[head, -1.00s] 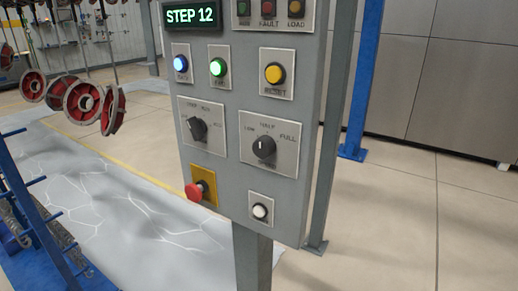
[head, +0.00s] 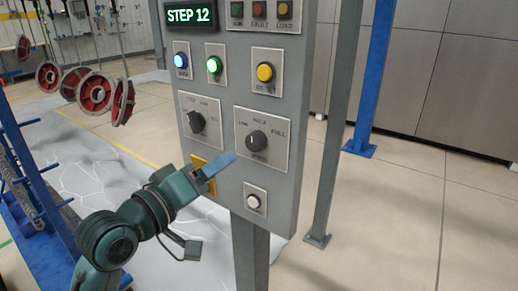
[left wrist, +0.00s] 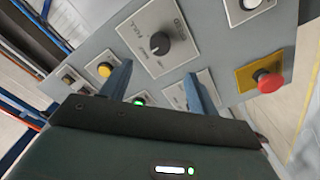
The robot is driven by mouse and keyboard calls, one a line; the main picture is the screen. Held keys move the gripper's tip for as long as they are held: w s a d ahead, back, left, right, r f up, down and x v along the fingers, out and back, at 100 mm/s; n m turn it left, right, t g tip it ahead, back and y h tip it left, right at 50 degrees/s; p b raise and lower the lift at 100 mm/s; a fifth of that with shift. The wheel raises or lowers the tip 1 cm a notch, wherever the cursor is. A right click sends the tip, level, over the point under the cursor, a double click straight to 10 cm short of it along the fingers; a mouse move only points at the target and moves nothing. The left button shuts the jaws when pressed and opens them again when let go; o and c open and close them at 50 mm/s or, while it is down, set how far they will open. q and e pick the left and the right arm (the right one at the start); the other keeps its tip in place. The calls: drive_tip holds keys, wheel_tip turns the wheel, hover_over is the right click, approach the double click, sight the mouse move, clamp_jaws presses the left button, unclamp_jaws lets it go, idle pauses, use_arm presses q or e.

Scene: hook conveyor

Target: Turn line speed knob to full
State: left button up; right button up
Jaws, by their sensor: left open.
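The line speed knob (head: 257,140) is a round black knob on a square metal plate with LOW, HALF and FULL marks, on the grey control panel (head: 228,172). Its pointer looks turned up toward HALF. My left gripper (head: 222,166) is in front of the panel, below and left of this knob in the head view, and hides most of the red stop button there. In the left wrist view the knob (left wrist: 160,43) lies beyond the two blue fingers, which are spread with nothing between them. The gripper (left wrist: 158,88) is not touching the knob. My right gripper is not in view.
Another selector knob (head: 195,122) sits left of the speed knob. The red stop button (left wrist: 267,80) protrudes from a yellow plate. A yellow RESET button (head: 265,72) and a white button (head: 254,202) are above and below. Red wheels (head: 95,92) hang at left.

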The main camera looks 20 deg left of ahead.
use_arm(q)
approach(252, 145)
drive_tip(key=x, duration=0.3)
drive_tip(key=p+x, duration=0.2)
drive_tip(key=x, duration=0.4)
drive_tip(key=shift+w+d, duration=0.1)
drive_tip(key=shift+w, duration=0.05)
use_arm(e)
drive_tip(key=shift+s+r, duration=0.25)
use_arm(q)
drive_tip(key=shift+c, duration=0.6)
drive_tip(key=c, duration=0.8)
drive_tip(key=shift+c, duration=0.2)
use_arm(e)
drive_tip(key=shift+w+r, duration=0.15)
